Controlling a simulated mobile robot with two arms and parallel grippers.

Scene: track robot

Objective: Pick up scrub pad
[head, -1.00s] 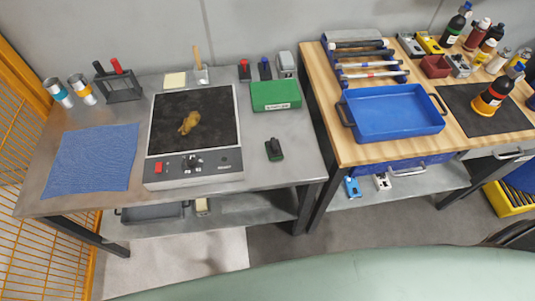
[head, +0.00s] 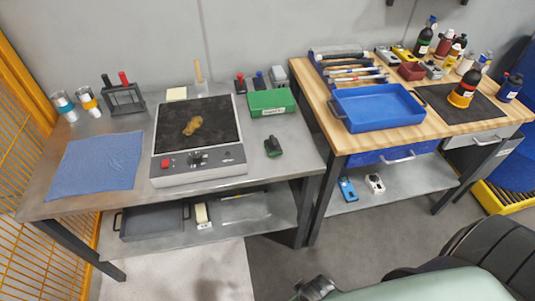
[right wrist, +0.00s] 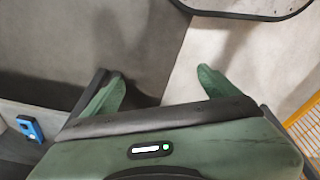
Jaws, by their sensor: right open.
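A small dark green block with a black top (head: 273,147), which looks like the scrub pad, lies on the right part of the metal bench (head: 302,165) in the head view. It lies in front of a green box and right of the hot plate, with nothing touching it. My right gripper (right wrist: 160,75) is open and empty in the right wrist view, its two green fingers apart over bare floor. The pad does not show in that view. My left gripper is not in view.
The hot plate (head: 195,185) holds a brown lump (head: 193,125). A blue cloth (head: 97,165) lies at the left, and the green box (head: 271,103) stands behind the pad. The wooden bench at right holds a blue tray (head: 378,125). An orange mesh fence (head: 45,255) stands at left.

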